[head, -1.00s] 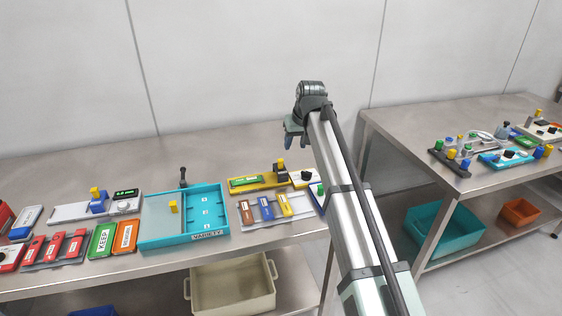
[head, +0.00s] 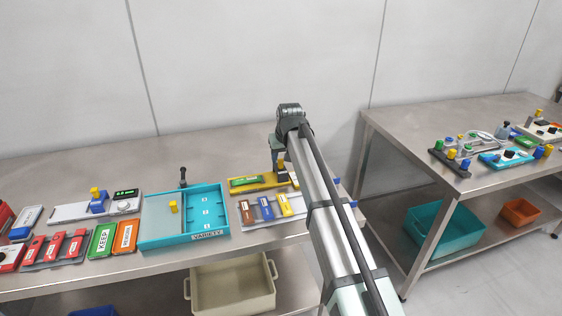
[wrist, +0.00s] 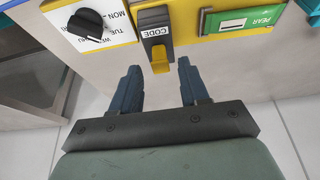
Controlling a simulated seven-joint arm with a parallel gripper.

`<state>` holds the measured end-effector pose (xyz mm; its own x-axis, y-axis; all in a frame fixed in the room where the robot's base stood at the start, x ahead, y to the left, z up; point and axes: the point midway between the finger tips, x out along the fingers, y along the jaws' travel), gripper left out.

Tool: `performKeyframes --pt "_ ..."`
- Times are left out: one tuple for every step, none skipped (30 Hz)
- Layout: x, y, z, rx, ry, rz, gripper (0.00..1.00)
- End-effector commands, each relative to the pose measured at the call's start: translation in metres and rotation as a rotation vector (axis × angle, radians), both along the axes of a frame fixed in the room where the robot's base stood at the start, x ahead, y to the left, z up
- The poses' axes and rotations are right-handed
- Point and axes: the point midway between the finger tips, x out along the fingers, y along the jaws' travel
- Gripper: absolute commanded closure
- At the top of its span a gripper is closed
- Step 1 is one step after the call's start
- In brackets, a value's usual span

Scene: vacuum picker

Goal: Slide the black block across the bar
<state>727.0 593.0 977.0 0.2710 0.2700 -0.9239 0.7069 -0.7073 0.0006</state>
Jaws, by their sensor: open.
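The black block (wrist: 154,24) sits on a yellow bar (wrist: 213,33) and carries a white CODE label and a yellow tab that points toward my gripper. In the head view the dark block (head: 281,164) stands near the right end of the yellow bar (head: 265,184), close to my arm. My gripper (wrist: 158,72) is open, its two blue-grey fingers either side of the yellow tab's line and short of the block. In the head view the fingers are mostly hidden behind the wrist.
A green PEAR panel (wrist: 245,21) is on the bar beside the block. A white panel with a black knob (wrist: 90,25) is on the other side. A tray of coloured pieces (head: 265,210) lies in front of the bar. A turquoise tray (head: 160,227) stands to the left.

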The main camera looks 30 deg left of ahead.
Motion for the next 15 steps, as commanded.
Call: performKeyframes --pt "0.002 0.002 -0.007 -0.001 0.001 0.0 0.55" --pt "0.003 0.003 -0.01 -0.001 0.001 0.0 0.55" --pt "0.004 0.005 -0.014 -0.001 0.001 0.0 0.55" --pt "0.005 0.005 -0.017 -0.001 0.001 0.0 0.55" --pt "0.006 0.006 -0.02 -0.001 0.001 0.0 0.55" --pt "0.007 0.007 -0.022 -0.001 0.001 0.0 0.55" --pt "0.007 0.007 -0.024 0.0 0.0 0.0 0.55" --pt "0.008 0.008 -0.025 0.0 0.0 0.0 0.55" --pt "0.008 0.008 -0.027 0.0 0.0 0.0 0.55" --pt "0.008 0.008 -0.028 0.001 -0.001 0.0 0.55" --pt "0.008 0.009 -0.028 0.001 -0.001 0.0 0.55" --pt "0.009 0.009 -0.029 0.001 -0.001 0.0 0.55" --pt "0.009 0.009 -0.029 0.001 -0.001 0.0 0.55" --pt "0.009 0.009 -0.029 0.001 -0.001 0.0 0.55" --pt "0.009 0.009 -0.03 0.001 -0.001 0.0 0.55"
